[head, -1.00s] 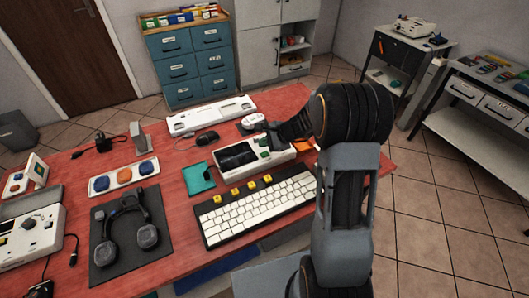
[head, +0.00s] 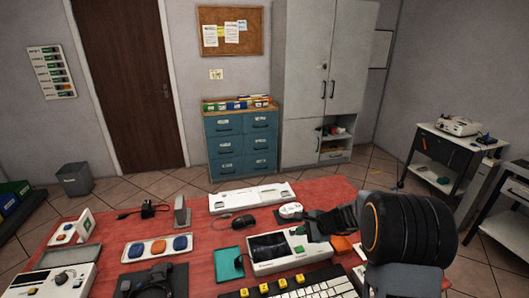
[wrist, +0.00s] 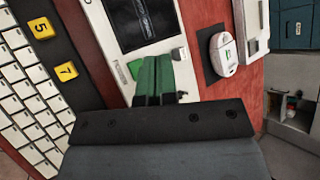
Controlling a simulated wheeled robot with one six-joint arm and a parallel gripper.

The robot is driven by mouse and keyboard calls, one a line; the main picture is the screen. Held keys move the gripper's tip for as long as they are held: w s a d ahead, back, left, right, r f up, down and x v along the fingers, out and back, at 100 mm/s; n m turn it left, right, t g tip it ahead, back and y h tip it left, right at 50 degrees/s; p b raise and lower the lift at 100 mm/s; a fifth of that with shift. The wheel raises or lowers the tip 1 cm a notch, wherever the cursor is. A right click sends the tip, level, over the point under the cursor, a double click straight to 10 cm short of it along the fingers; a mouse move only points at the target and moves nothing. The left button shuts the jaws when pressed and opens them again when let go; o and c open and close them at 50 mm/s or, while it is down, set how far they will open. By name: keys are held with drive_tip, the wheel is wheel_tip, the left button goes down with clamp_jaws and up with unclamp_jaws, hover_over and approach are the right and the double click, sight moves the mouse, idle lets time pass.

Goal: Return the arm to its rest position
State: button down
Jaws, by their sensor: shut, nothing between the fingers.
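My gripper (head: 303,229) is at the end of my dark arm, which reaches in from the right in the head view. It is above the right part of a white device with a dark screen (head: 268,246). In the wrist view my gripper (wrist: 154,72) shows two green fingers side by side, closed together with nothing held. The same white device (wrist: 118,50) lies beneath and beyond them. I cannot tell the exact gap between the fingers and the device.
The red table (head: 205,200) is crowded. A keyboard (head: 300,288) lies in front, a white mouse (head: 290,210) and dark mouse (head: 236,222) behind, and a teal pad (head: 228,264) left of the device. Teal drawers (head: 241,145) stand behind the table. Floor shows at the right.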

drive_tip(key=s+r+n+h, duration=0.2)
drive_tip(key=s+n, duration=0.3)
drive_tip(key=s, duration=0.3)
drive_tip(key=s+r+n+g+h, duration=0.1)
drive_tip(key=s+r+n+h, duration=0.1)
drive_tip(key=s+r+n, duration=0.3)
drive_tip(key=s+r+n+h, duration=0.3)
drive_tip(key=s+n, duration=0.3)
drive_tip(key=s, duration=0.4)
drive_tip(key=shift+v, duration=0.85)
drive_tip(key=shift+s+a, duration=0.1)
